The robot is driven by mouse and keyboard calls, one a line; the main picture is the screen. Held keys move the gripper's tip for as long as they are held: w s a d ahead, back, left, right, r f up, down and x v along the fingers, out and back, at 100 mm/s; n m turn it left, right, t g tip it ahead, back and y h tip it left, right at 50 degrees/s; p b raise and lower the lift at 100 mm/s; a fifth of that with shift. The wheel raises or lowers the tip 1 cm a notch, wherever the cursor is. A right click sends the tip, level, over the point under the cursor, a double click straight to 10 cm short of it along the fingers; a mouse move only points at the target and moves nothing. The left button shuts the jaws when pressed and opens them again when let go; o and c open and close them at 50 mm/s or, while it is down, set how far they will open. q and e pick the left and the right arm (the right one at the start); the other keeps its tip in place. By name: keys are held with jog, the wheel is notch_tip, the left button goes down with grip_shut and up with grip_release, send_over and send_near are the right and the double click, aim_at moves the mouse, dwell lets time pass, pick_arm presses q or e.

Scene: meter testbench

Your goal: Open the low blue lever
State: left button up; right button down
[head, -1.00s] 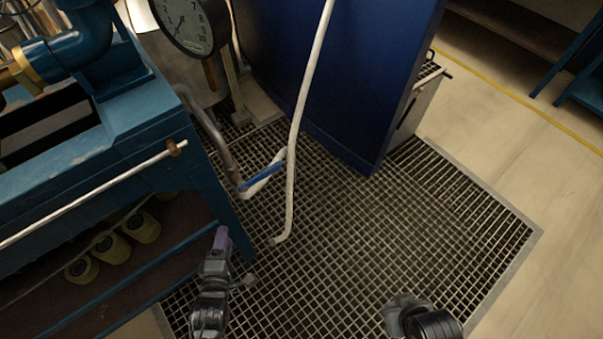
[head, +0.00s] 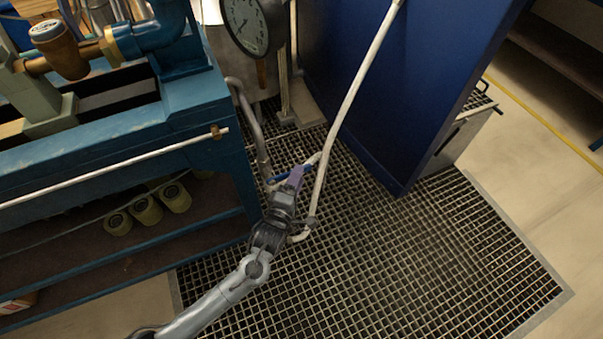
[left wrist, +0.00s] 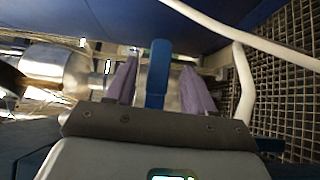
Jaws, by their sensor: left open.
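The low blue lever (head: 289,173) sits on a bent grey pipe low beside the blue bench, above the floor grating. My left gripper (head: 296,176) is at the lever, its purple fingertips partly covering it in the head view. In the left wrist view the blue lever (left wrist: 158,72) stands upright between the two open purple fingers (left wrist: 160,85), with gaps at both sides. Whether a finger touches it I cannot tell. My right gripper is not in view.
A white pipe (head: 352,92) runs down close to the right of my left gripper. A blue cabinet (head: 400,100) stands behind it. The floor grating (head: 400,260) is open at the right.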

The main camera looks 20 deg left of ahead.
pick_arm(q)
jog(key=shift+w+a+b, duration=0.2)
jog(key=shift+w+b, duration=0.2)
jog(key=shift+w, duration=0.85)
jog(key=shift+w+d, duration=0.15)
jog(key=shift+w, duration=0.35)
grip_shut()
jog(key=shift+r, duration=0.1)
